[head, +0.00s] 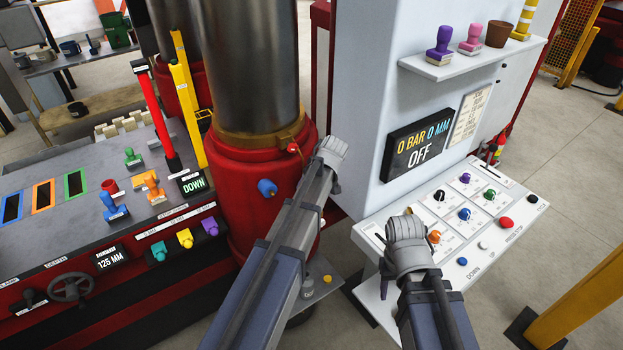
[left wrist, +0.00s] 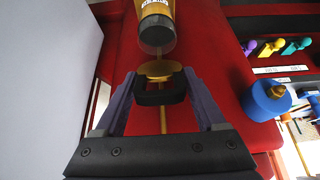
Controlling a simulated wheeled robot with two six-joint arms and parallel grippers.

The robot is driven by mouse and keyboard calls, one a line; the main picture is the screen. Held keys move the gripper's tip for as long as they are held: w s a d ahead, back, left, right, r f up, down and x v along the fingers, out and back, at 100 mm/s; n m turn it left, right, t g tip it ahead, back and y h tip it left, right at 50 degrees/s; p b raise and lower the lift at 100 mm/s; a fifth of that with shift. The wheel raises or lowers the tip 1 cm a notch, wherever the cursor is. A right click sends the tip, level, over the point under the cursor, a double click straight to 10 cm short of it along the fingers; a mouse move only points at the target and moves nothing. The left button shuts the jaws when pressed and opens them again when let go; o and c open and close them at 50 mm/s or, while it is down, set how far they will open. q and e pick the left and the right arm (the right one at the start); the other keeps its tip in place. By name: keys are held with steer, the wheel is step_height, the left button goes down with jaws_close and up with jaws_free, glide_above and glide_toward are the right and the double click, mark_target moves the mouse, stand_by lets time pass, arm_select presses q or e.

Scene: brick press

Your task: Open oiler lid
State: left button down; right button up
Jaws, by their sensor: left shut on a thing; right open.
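The oiler (left wrist: 155,25) shows in the left wrist view as a cup with an orange, lettered upper part and a clear grey end, in front of the red press body. A round gold piece (left wrist: 158,68) sits just below it, beside a dark block. I cannot tell which of these is the lid. My left gripper (left wrist: 160,88) is shut on the dark block, with a purple finger on each side. In the head view my left arm hides the oiler. My right gripper (head: 406,226) is open over the left part of the control panel; its fingers are hard to make out.
The white control panel (head: 475,247) carries several coloured knobs and buttons. The display (head: 417,143) above it reads OFF. A blue knob (head: 267,187) sticks out of the red press base (head: 238,170); it is near my left gripper in the wrist view (left wrist: 262,100).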

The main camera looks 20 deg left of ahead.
arm_select(q)
steer(key=shift+a+h, duration=0.15)
steer(key=shift+h, duration=0.15)
stand_by(0.4)
steer(key=shift+c, duration=0.6)
jaws_free()
steer(key=shift+w, duration=0.1)
steer(key=shift+r, duration=0.15)
steer(key=p+v, duration=0.7)
steer(key=shift+r, duration=0.35)
